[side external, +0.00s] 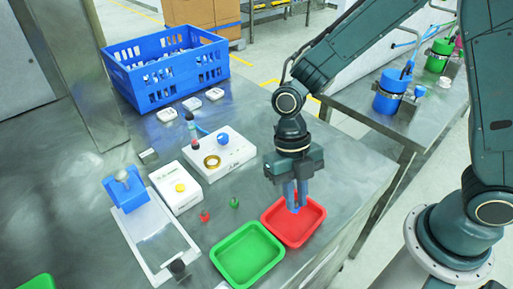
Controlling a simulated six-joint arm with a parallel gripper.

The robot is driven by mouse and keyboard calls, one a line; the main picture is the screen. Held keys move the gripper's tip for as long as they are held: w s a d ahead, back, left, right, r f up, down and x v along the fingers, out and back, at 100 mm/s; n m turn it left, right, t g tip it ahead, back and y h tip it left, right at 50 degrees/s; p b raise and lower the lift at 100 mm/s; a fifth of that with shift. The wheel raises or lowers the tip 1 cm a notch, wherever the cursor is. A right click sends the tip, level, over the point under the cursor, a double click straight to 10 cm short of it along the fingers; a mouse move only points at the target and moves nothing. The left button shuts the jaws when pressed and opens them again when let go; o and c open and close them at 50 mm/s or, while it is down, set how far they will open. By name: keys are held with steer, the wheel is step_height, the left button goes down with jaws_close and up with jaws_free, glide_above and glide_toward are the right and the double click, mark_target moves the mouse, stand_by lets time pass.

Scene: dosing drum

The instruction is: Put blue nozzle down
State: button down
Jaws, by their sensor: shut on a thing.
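My gripper (295,196) points down over the red tray (316,225). Its fingers are shut on the blue nozzle (294,208), which shows only as a small blue piece at the fingertips. The nozzle is low, at or just above the tray's floor; I cannot tell whether it touches. The rest of the nozzle is hidden by the fingers.
A green tray (247,284) lies left of the red one. Small red (204,215) and green (234,202) pieces stand on the steel table. White devices (177,187) and a blue crate (133,92) are farther back. The table's edge is close on the right.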

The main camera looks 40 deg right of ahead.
steer(key=shift+f, duration=0.3)
steer(key=shift+f, duration=0.1)
steer(key=shift+f, duration=1.8)
steer(key=shift+f, duration=0.1)
steer(key=c, duration=1.3)
jaws_free()
steer(key=shift+c, duration=0.2)
steer(key=v, duration=1.2)
